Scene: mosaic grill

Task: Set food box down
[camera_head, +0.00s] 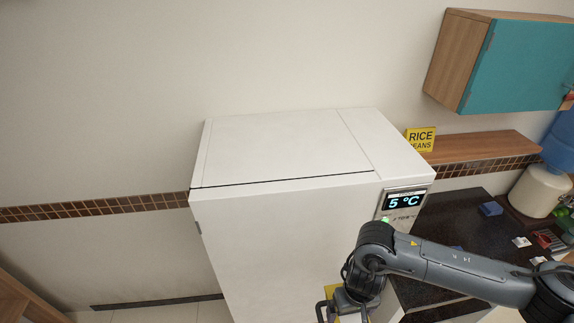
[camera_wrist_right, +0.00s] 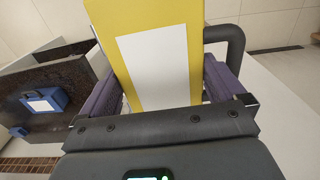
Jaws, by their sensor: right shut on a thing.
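The food box is yellow with a white label and fills the top middle of the right wrist view (camera_wrist_right: 140,15). My right gripper (camera_wrist_right: 160,92) is shut on it, with a purple finger on each side. In the head view the gripper (camera_head: 343,306) is at the bottom edge, in front of the white freezer (camera_head: 285,240). Only small yellow parts of the box (camera_head: 330,290) show there; the rest is hidden or cut off. I cannot tell whether the box touches anything below. My left gripper is not in view.
The freezer's lid (camera_head: 270,145) is shut and bare; its display (camera_head: 405,201) reads 5 °C. A dark counter (camera_head: 460,220) at right holds a blue item (camera_head: 490,208). A yellow box marked RICE BEANS (camera_head: 420,139) stands by a wooden shelf (camera_head: 480,147) below a teal cabinet (camera_head: 520,65).

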